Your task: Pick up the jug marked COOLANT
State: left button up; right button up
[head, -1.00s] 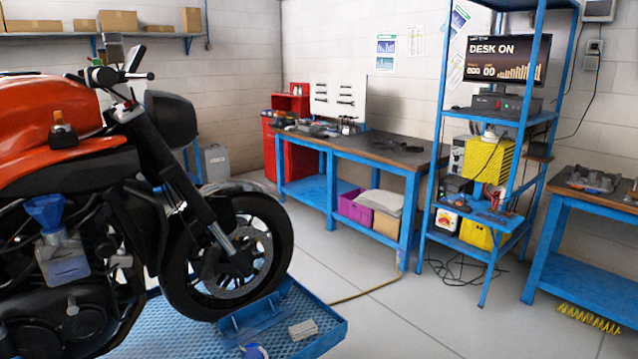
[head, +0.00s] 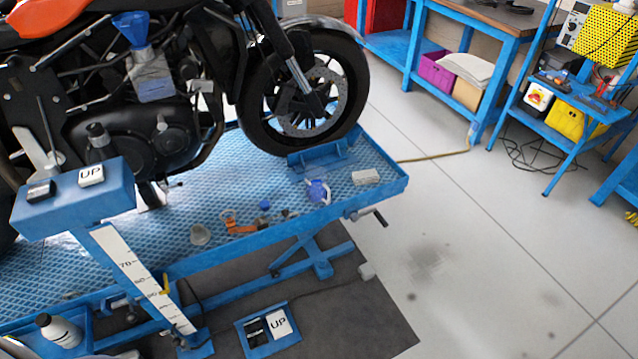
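No marking that reads COOLANT can be made out on any container. A small white and blue jug-like container (head: 318,192) stands on the blue lift platform near the front wheel. A white bottle with a black cap (head: 60,330) stands in a blue tray at the lower left. A translucent container (head: 155,82) with a blue funnel (head: 131,29) above it is at the motorcycle's frame. Neither of my grippers is in view.
The motorcycle (head: 180,130) stands on the lift platform (head: 385,188). A lift control box marked UP (head: 75,205) rises at the left. A pedal box (head: 268,330) lies on the dark mat. A blue shelf rack (head: 560,115) stands at the right. The floor (head: 470,250) at right is clear.

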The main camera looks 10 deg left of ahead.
aim_at(316, 177)
jog(key=j+z, duration=0.25)
jog(key=j, duration=0.6)
jog(key=j+z, duration=0.3)
jog(key=j, duration=0.5)
